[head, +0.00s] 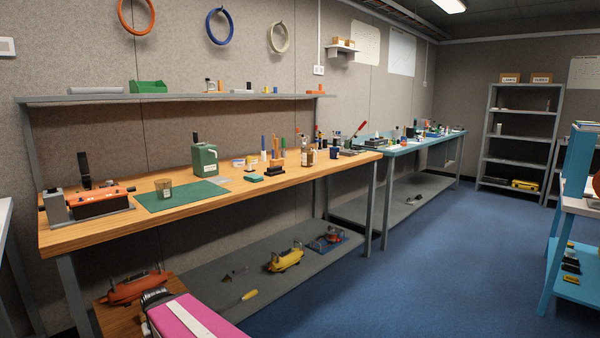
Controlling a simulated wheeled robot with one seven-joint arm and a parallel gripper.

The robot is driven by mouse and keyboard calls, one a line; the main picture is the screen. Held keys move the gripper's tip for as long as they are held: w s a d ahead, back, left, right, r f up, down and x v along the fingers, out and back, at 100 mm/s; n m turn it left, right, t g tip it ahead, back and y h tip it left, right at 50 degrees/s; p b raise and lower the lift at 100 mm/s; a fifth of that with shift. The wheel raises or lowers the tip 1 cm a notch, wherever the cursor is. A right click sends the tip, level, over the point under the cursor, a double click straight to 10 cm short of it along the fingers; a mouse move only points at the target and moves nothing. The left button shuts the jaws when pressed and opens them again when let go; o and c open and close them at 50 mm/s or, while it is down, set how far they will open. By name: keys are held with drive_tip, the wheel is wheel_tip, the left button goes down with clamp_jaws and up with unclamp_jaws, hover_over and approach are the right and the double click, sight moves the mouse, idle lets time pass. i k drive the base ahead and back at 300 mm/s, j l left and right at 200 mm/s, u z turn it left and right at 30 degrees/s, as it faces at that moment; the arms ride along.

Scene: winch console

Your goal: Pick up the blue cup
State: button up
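A small dark blue cup (334,153) appears to stand upright near the right end of the wooden workbench (90,222), close to its front edge. It is small in the head view, so its handle and contents cannot be made out. Other small items stand close around it, including a brown jar (307,156) to its left. My gripper cannot be made out in the head view, and nothing is seen touching the cup.
A green canister (205,160), green mat (160,198) and orange-and-black device (100,203) occupy the bench's left half. A shelf (200,97) runs above. A blue bench (398,150) stands beyond. Blue floor (420,270) is open to the right.

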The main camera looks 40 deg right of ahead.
sight(334, 151)
drive_tip(key=i+j+z, duration=0.1)
drive_tip(key=z, duration=0.35)
drive_tip(key=i+j+z, duration=0.15)
drive_tip(key=z, duration=0.25)
